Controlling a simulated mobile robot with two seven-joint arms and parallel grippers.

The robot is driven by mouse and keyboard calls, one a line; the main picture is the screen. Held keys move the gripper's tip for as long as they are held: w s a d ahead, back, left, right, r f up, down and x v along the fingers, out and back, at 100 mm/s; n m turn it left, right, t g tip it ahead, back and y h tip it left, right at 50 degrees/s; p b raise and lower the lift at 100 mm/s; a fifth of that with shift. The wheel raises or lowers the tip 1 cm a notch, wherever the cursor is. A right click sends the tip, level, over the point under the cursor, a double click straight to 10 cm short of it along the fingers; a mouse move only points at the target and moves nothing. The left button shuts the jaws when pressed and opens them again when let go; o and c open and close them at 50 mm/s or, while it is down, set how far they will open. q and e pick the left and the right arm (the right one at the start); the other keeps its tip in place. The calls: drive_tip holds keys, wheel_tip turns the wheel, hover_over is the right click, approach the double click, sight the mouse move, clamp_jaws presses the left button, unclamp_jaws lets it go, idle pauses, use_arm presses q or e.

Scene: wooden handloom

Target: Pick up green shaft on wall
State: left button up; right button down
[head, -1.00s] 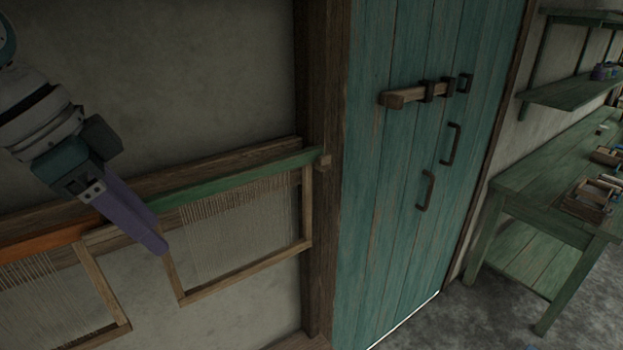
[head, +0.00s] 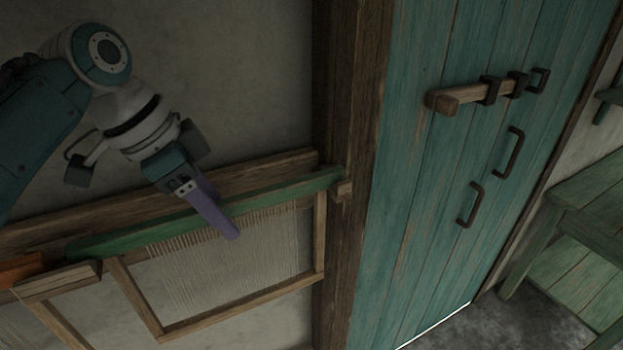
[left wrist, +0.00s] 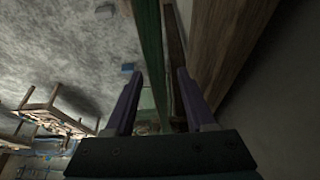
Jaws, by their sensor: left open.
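The green shaft (head: 290,188) is a long bar along the top of a wooden frame with pale threads (head: 240,262) on the wall. Its right end is near a small wooden peg (head: 343,189) on the post. My left gripper (head: 228,228) has purple fingers and is open. In the head view its fingers cross the middle of the shaft. In the left wrist view the shaft (left wrist: 152,45) runs between the two open fingers (left wrist: 157,78). I cannot tell whether they touch it. My right gripper is not in view.
A wooden wall rail (head: 275,168) runs behind the shaft. An orange bar (head: 20,270) is at the left, beside another frame. A dark wooden post (head: 345,100) and a teal door (head: 420,200) with a wooden bolt (head: 470,97) stand right. A green bench (head: 590,205) is farther right.

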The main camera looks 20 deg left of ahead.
use_arm(q)
drive_tip(key=p, duration=0.1)
hover_over(236, 264)
drive_tip(key=shift+s+a+x, duration=0.1)
drive_tip(key=shift+a+x, duration=0.05)
drive_tip(key=shift+x, duration=1.05)
drive_tip(key=shift+s+a+x, duration=0.1)
drive_tip(key=shift+s+x, duration=0.05)
drive_tip(key=shift+x, duration=1.05)
drive_tip(key=shift+f, duration=0.4)
drive_tip(key=shift+c, duration=0.2)
clamp_jaws()
